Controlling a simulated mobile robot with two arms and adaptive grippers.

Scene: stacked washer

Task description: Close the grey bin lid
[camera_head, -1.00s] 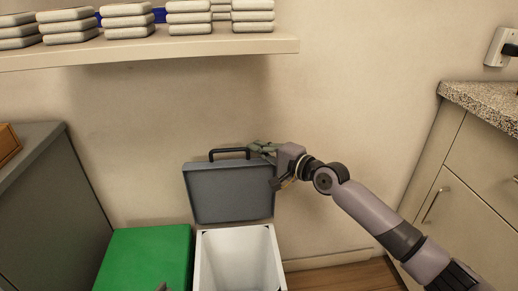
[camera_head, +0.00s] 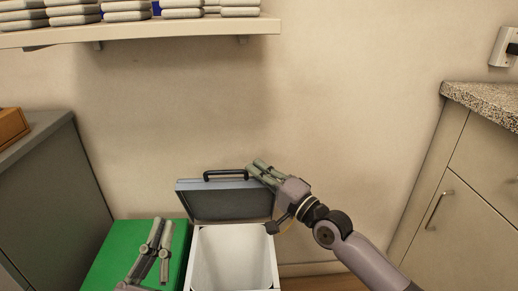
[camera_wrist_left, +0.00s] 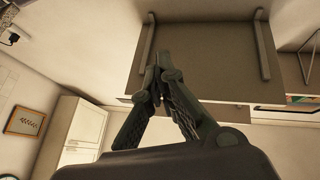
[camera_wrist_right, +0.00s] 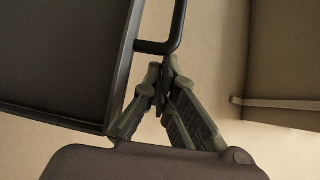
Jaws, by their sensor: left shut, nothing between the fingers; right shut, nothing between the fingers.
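The grey bin lid (camera_head: 226,203) is open and tilted up at the back of a white bin (camera_head: 235,258), with a black handle (camera_head: 226,174) on its top edge. The bin looks empty inside. My right gripper (camera_head: 254,166) is shut and empty at the lid's upper right corner, close to the handle. In the right wrist view the shut fingertips (camera_wrist_right: 160,75) lie beside the lid's edge (camera_wrist_right: 117,95) and just below the handle (camera_wrist_right: 170,42); I cannot tell if they touch. My left gripper (camera_head: 161,238) is shut and empty above the green lid (camera_head: 112,256), and shows in the left wrist view (camera_wrist_left: 157,70).
A shelf (camera_head: 160,31) with stacked folded cloths spans the wall above. A grey cabinet (camera_head: 45,200) stands at the left. A cabinet with a speckled counter (camera_head: 485,103) stands at the right. The wall between is bare.

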